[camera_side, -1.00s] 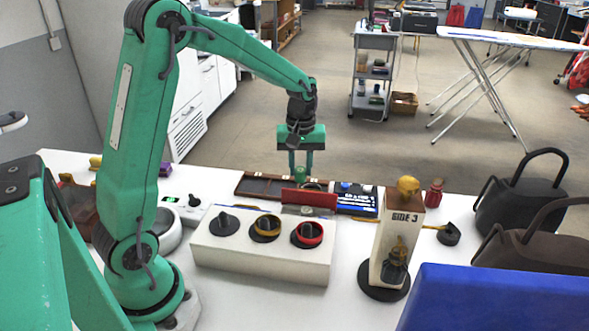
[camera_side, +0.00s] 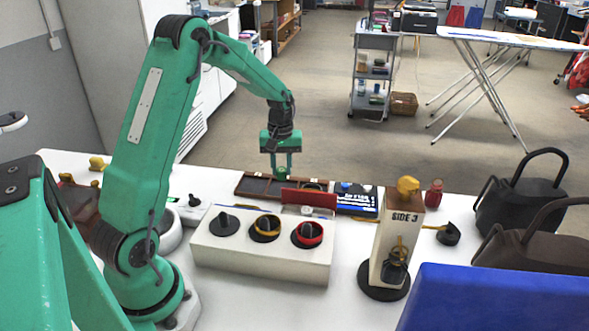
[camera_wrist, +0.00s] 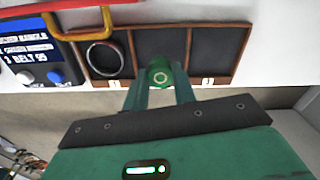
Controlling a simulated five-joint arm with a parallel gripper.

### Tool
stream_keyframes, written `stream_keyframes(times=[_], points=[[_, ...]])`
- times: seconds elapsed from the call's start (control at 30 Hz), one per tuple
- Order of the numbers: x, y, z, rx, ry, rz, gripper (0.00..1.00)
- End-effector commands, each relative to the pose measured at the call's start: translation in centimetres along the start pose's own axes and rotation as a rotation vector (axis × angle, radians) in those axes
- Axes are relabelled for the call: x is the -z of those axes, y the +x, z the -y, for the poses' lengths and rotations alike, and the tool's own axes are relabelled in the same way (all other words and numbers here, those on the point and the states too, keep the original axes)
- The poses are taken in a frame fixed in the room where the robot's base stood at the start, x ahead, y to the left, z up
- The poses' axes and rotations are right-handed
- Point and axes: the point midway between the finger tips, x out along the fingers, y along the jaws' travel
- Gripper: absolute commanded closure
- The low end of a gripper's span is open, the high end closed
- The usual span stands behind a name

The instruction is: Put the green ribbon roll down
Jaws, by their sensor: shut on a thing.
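The green ribbon roll (camera_wrist: 160,73) sits between the fingertips of my gripper (camera_wrist: 159,88) in the wrist view, its round face with a pale centre ring showing. In the side view my gripper (camera_side: 281,171) points down over the brown compartment tray (camera_side: 243,187). In the wrist view the roll overlaps the near edge of the tray's middle compartment (camera_wrist: 160,42). I cannot tell whether it touches the tray. A dark ring-shaped roll (camera_wrist: 104,59) lies in the compartment on the left. The compartment on the right (camera_wrist: 216,50) looks empty.
A red panel (camera_side: 309,198) stands in front of the tray. A white box with several dials (camera_side: 262,260) is nearer. A screen device (camera_side: 356,199) adjoins the tray, with a "SIDE 3" post (camera_side: 398,236) right of it. Dark bags (camera_side: 520,200) stand far right.

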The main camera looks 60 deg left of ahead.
Motion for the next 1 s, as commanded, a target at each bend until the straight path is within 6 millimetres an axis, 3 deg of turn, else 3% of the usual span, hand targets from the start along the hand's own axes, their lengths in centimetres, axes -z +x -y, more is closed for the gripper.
stream_keyframes(times=[0.4, 0.9, 0.93, 1.0], points=[[-0.1, 3.7, 0.0, 0.001, 0.0, 0.001, 0.95], [-0.1, 4.3, 0.0, 0.0, 0.0, 0.001, 0.95], [-0.1, 4.3, 0.0, 0.0, 0.0, 0.0, 0.7], [-0.1, 4.3, 0.0, 0.0, 0.0, 0.0, 0.56]])
